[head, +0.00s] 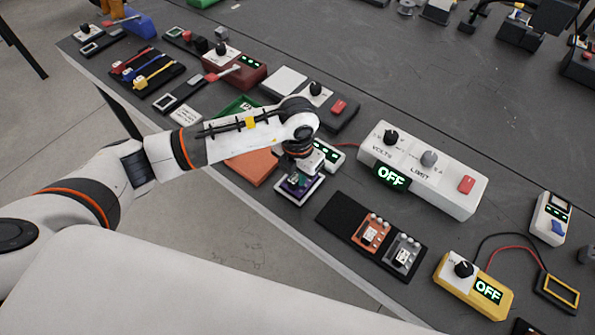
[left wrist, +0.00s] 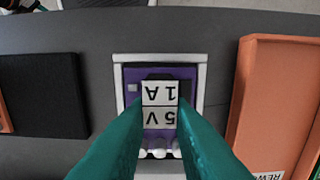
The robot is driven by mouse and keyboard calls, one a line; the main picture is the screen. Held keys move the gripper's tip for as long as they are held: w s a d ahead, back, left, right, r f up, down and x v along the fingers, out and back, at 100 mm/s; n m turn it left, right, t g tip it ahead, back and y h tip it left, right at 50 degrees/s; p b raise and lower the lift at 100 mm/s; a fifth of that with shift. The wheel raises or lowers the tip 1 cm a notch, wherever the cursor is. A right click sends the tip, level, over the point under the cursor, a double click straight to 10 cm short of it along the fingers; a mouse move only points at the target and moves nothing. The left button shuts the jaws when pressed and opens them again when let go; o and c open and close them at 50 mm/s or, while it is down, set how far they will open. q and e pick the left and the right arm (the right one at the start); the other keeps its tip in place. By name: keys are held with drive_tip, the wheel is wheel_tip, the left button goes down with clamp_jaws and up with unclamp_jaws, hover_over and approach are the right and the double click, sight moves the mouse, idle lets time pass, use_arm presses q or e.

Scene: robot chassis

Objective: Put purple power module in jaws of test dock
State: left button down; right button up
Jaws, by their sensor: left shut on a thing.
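The purple power module (left wrist: 188,76) carries a white label reading 5V 1A, upside down in the left wrist view. My left gripper (left wrist: 160,118) has its two teal fingers shut on the module's sides. The pale frame of the test dock (left wrist: 203,62) surrounds the module in that view. In the head view, my left gripper (head: 296,181) points down over the dock (head: 290,200) near the table's front edge, and the module is mostly hidden. I cannot tell whether the module rests fully on the dock floor. My right gripper is not in view.
A black tray (head: 335,209) with an orange and a grey module stands to the right. An orange tray (head: 250,168) lies close on the left. A white power supply (head: 430,175) and a yellow one (head: 475,288) both read OFF.

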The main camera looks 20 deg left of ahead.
sight(297, 175)
use_arm(q)
drive_tip(key=shift+f+b, duration=0.35)
drive_tip(key=shift+f, duration=0.15)
drive_tip(key=c, duration=1.2)
unclamp_jaws()
drive_tip(key=shift+r, duration=0.1)
wheel_tip(297, 175, up, 12)
drive_tip(key=b, duration=0.1)
drive_tip(key=shift+d, duration=0.1)
